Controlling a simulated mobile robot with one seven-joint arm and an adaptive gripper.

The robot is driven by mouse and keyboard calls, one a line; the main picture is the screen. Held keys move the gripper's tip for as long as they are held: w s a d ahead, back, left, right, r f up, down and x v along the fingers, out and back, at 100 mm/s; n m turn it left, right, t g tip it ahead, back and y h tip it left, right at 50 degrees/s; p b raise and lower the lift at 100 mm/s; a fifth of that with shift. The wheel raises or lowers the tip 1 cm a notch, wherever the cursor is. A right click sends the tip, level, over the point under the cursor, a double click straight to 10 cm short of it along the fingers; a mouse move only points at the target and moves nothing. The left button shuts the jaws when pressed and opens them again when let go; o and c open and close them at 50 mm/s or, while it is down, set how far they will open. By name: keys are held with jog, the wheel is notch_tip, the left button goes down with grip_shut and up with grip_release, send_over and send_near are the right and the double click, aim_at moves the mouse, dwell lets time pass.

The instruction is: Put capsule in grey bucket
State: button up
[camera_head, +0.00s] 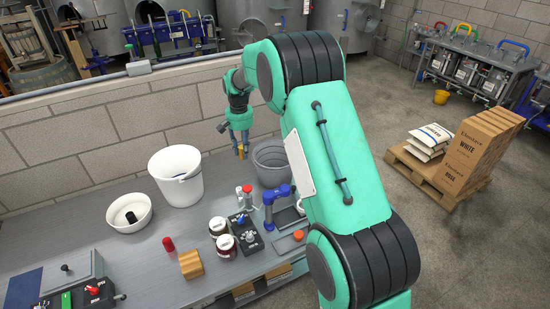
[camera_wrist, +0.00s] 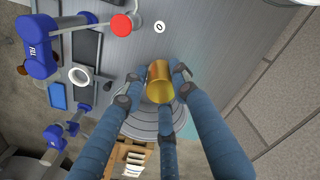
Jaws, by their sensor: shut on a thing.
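My gripper (camera_head: 240,150) is shut on a gold capsule (camera_wrist: 159,78). In the head view the capsule (camera_head: 241,152) shows at the fingertips, above the bench and just left of the grey bucket (camera_head: 270,148). In the wrist view the blue fingers close around the capsule, and the ribbed grey bucket (camera_wrist: 180,122) lies behind and below them, partly hidden. The capsule overlaps the bucket's edge there; I cannot tell whether it is over the opening. My arm hides part of the bucket's right side in the head view.
A white bucket (camera_head: 163,189) and a white bowl (camera_head: 143,219) with a dark thing inside stand left on the bench. A red capsule-like piece (camera_head: 168,243), a wooden block (camera_head: 190,265), jars (camera_head: 226,247) and a blue device (camera_head: 270,206) stand in front. A wall runs behind.

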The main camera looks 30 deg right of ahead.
jog(key=d+n+b, duration=0.3)
jog(key=d+n, duration=0.2)
jog(key=d, duration=0.8)
send_over(272, 178)
jog(key=w+d, duration=0.3)
jog(key=w, duration=0.2)
notch_tip(272, 178, down, 10)
jog(key=f, duration=0.1)
jog(key=shift+s+a+n, duration=0.25)
jog(key=shift+n, duration=0.05)
jog(key=shift+f+b, duration=0.65)
jog(key=shift+f, duration=1.8)
jog(key=shift+f, duration=0.15)
jog(key=shift+f+b, duration=0.6)
jog(key=shift+f, duration=1.75)
jog(key=shift+f, duration=0.15)
